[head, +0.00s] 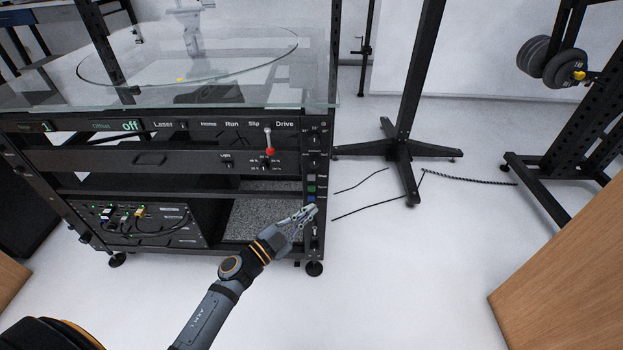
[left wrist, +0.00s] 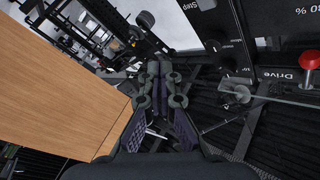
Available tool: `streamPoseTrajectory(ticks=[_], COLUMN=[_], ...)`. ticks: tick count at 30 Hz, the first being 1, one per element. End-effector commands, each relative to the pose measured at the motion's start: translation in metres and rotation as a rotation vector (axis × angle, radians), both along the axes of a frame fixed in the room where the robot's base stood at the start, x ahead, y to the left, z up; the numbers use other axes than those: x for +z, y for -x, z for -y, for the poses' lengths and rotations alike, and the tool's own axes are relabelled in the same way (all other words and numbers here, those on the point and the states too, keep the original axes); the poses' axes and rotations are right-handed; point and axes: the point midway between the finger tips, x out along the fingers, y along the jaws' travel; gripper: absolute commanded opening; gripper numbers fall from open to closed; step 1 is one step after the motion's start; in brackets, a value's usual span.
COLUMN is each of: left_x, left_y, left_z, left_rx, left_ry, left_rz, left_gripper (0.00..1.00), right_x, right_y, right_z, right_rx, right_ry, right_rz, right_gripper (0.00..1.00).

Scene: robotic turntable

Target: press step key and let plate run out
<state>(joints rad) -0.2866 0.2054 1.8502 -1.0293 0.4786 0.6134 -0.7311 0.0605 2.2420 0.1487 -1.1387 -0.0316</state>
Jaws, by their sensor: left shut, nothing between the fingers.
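The cabinet (head: 130,191) stands at the left, with a round plate (head: 235,62) outlined under its clear glass top. A narrow key strip on the cabinet's right post carries a green key (head: 311,189) and a blue key (head: 311,199); their small labels are too blurred to read. My left gripper (head: 309,213) is shut and empty, its tips just below the blue key in the picture. I cannot tell whether they touch the strip. In the left wrist view the closed fingers (left wrist: 160,75) show no key between them. My right gripper is not in view.
A red-knobbed lever (head: 269,150) sticks out of the front panel near the Drive label; it also shows in the left wrist view (left wrist: 309,60). A black stand (head: 404,150) and cables are on the floor to the right. A wooden panel (head: 565,270) is at lower right.

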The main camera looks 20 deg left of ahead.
Motion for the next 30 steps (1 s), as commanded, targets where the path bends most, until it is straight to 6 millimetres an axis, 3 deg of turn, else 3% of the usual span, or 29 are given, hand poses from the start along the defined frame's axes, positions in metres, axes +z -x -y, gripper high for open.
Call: streamPoseTrajectory(ticks=[5, 16, 21, 30], left_x=[-0.001, -0.002, 0.0, 0.0], left_y=[-0.008, -0.057, -0.075, -0.085], left_z=[-0.002, -0.017, -0.022, -0.025], left_rx=[0.0, 0.001, 0.001, 0.0], left_ry=[-0.001, -0.001, 0.0, 0.0], left_rz=[0.002, 0.001, 0.0, 0.0], left_gripper=[0.0, 0.0, 0.0, 0.0], right_x=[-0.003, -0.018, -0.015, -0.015], right_y=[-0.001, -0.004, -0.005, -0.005], right_z=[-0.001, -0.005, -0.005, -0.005], right_rx=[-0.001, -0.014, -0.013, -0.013], right_ry=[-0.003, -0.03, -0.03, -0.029], right_rz=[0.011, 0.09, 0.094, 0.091], right_gripper=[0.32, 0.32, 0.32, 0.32])
